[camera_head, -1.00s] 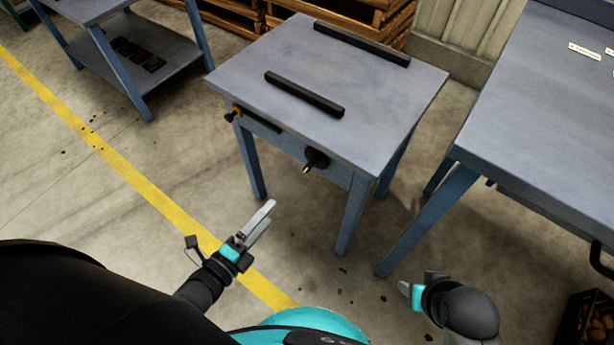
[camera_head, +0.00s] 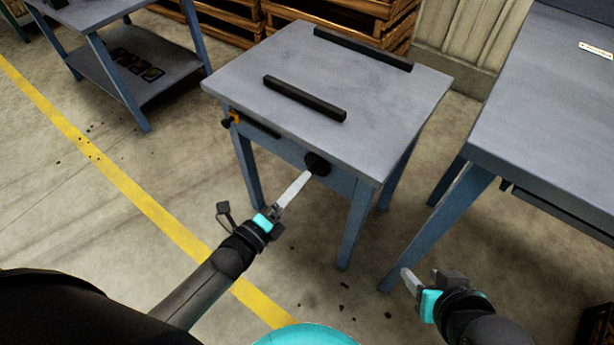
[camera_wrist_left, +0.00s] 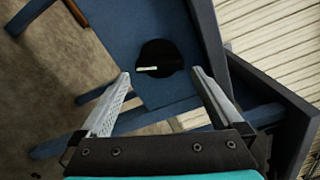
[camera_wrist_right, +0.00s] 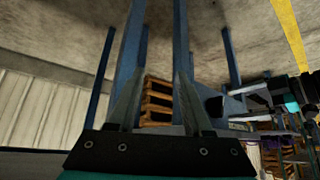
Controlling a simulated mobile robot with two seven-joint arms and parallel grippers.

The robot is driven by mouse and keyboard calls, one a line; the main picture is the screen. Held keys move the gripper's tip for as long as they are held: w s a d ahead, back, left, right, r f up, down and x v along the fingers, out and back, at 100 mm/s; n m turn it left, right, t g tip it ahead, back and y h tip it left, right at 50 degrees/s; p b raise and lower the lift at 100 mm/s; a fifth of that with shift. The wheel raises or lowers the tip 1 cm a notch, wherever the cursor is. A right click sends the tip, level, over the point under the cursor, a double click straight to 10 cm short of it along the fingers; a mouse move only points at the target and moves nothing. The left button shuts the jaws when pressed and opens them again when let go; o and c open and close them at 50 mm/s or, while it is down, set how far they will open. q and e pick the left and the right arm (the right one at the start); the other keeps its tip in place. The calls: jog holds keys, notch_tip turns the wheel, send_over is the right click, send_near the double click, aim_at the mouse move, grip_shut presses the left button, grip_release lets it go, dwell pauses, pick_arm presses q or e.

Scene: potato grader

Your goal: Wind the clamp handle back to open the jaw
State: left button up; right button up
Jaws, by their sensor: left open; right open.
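The clamp handle shows as a black round hub (camera_head: 317,163) on the front apron of the blue-grey table (camera_head: 240,75). In the left wrist view the hub (camera_wrist_left: 160,50) has a small pale peg on it. My left gripper (camera_head: 307,174) is open and empty in front of the hub, its fingers pointing at it; the hub sits between and just beyond the fingertips. Two black bars, a nearer bar (camera_head: 304,99) and a farther bar (camera_head: 362,49), lie apart on the tabletop, with bare surface between. My right gripper (camera_head: 406,278) is open and empty, low at the right, away from the table.
An orange-and-black fitting (camera_head: 232,118) is at the apron's left end. A second blue table (camera_head: 540,120) stands close at right. A shelf table (camera_head: 135,70) with dark items is at left. Wooden crates (camera_head: 340,15) stand behind. Floor in front is free.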

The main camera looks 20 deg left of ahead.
aim_at(313, 169)
pick_arm(q)
jog(key=shift+b+x, duration=0.75)
jog(key=shift+x, duration=1.55)
pick_arm(e)
jog(key=shift+w+a+t+y, duration=0.4)
jog(key=shift+w+a+t, duration=0.3)
jog(key=shift+a, duration=0.2)
jog(key=shift+w+a+t+y, duration=0.4)
jog(key=shift+w+a+t, duration=0.25)
jog(key=shift+a, duration=0.25)
jog(key=shift+s, duration=0.1)
pick_arm(q)
jog(key=c, duration=1)
